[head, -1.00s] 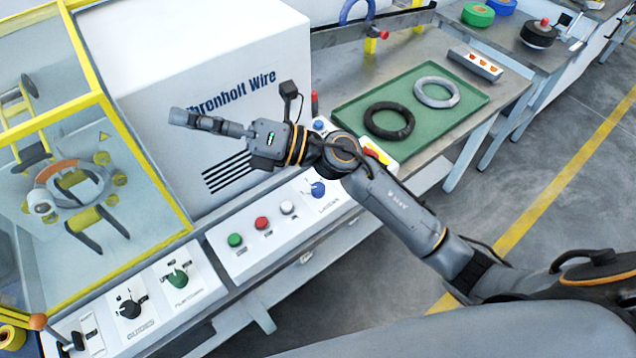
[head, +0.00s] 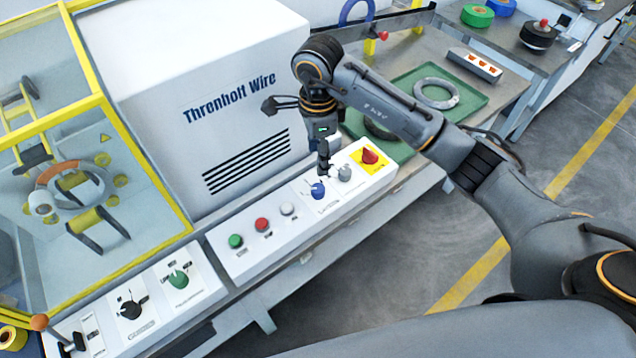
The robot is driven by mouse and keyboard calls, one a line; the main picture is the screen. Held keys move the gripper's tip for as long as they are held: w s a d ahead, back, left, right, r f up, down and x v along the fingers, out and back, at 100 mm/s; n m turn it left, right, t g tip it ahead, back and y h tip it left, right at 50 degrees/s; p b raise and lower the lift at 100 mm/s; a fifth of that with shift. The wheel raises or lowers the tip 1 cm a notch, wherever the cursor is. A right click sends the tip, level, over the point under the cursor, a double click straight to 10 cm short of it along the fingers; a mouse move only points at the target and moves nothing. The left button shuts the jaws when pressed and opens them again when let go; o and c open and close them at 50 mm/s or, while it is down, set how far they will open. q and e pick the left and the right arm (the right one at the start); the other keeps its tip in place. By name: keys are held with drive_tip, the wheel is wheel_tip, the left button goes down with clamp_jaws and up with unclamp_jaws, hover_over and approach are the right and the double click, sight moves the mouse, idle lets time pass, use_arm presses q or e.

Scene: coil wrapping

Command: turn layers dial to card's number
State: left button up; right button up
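The blue layers dial (head: 318,190) sits on the white control panel (head: 262,251), with a label below it too small to read surely. My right gripper (head: 323,173) points down just above and slightly right of this dial, between it and a grey knob (head: 344,173). Its fingers look close together, but I see them edge-on and cannot tell if they are shut; nothing shows held. Contact with the dial cannot be made out. My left gripper is not in view. No card with a readable number shows.
Green (head: 235,241), red (head: 262,224) and white (head: 287,209) buttons lie left of the dial. A red switch (head: 369,156) on yellow is to the right. The white machine housing (head: 200,70) rises behind. A green tray (head: 470,99) holds a grey coil (head: 436,93) and a partly hidden black coil.

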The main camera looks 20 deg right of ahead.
sight(318, 188)
wheel_tip(318, 188, down, 12)
drive_tip(key=shift+r+p, duration=0.15)
drive_tip(key=shift+p, duration=1.05)
drive_tip(key=shift+c, duration=0.2)
clamp_jaws()
